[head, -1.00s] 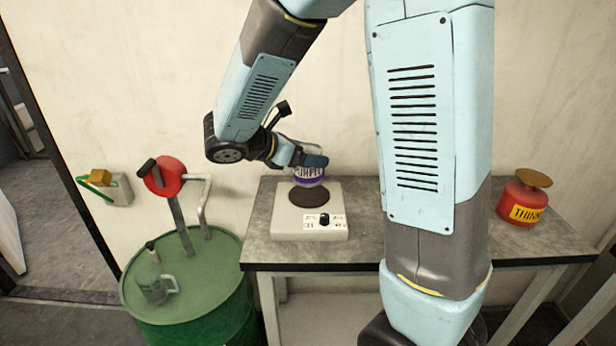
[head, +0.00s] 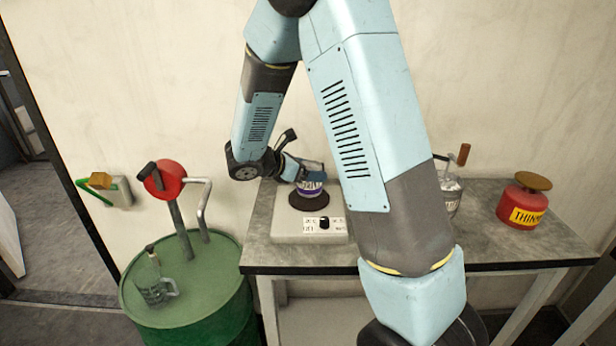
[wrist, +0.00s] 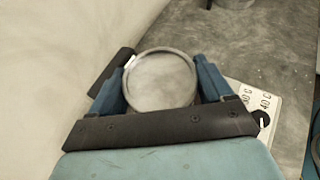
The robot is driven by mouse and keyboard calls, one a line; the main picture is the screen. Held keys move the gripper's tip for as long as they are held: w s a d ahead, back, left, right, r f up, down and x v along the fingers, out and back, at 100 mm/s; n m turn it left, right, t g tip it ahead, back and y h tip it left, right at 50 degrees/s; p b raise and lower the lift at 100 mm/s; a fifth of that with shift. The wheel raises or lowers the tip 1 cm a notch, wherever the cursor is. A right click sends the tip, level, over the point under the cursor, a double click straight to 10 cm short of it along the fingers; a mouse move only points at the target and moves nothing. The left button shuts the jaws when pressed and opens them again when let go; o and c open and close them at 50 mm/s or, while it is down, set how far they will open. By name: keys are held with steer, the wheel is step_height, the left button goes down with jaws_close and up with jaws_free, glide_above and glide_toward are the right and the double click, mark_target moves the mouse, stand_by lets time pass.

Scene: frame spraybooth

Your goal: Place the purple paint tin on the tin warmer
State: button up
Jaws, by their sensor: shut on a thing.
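The purple paint tin (head: 311,188) is upright, with a purple band and a white label, over the dark round plate of the tin warmer (head: 290,227). My gripper (head: 311,171) is shut on the tin, one finger on each side. In the wrist view the tin's round pale lid (wrist: 161,82) shows between the two blue fingers of my gripper (wrist: 161,85). The tin's base is at or just above the plate; I cannot tell whether it touches. The warmer is a pale box with a black knob and a printed front; its corner (wrist: 262,98) shows in the wrist view.
The warmer stands on a grey bench (head: 262,225) against the wall. A red thinner can (head: 525,200) stands at the bench's right, and a metal pot (head: 451,190) with a wooden handle is partly behind my arm.

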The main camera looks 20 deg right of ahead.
steer(key=shift+f, duration=0.95)
steer(key=shift+f, duration=0.1)
steer(key=o, duration=1.3)
steer(key=shift+c, duration=0.2)
